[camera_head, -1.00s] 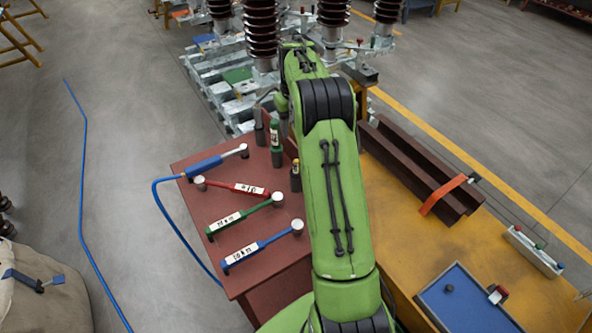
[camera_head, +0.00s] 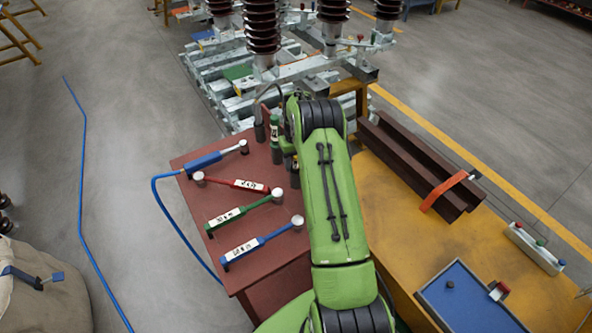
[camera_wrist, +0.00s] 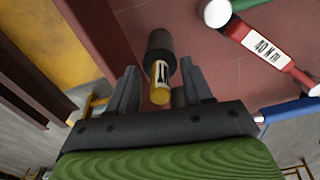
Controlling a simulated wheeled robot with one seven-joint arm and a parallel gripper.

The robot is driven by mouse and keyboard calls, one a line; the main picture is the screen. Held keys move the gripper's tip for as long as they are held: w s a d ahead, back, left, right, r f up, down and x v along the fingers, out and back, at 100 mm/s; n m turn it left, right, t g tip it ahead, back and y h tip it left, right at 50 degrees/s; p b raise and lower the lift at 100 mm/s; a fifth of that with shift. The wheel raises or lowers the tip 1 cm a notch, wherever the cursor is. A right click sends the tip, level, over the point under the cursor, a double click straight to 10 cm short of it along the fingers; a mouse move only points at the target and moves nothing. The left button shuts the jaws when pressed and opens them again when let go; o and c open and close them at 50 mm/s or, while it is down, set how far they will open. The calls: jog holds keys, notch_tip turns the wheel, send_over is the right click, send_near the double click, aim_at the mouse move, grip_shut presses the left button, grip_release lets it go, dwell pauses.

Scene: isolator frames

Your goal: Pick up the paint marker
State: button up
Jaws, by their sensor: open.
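The paint marker (camera_wrist: 160,82) has a yellow end and a black-and-white label, and sits in a dark round holder (camera_wrist: 160,47) in the wrist view. My gripper (camera_wrist: 159,70) is open, with one finger on each side of the marker and visible gaps between. I cannot tell how deep the fingers reach along it. In the head view my green arm hides most of the marker, and only part of the dark holder (camera_head: 295,180) shows beside the arm.
The red-brown table (camera_head: 195,222) carries several torque wrenches with labels, among them a red one (camera_head: 238,184). A yellow bench (camera_head: 395,240) with brown beams (camera_head: 415,160) and a blue tray (camera_head: 455,318) lies to the right.

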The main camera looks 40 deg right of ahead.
grip_shut()
dwell(0.3)
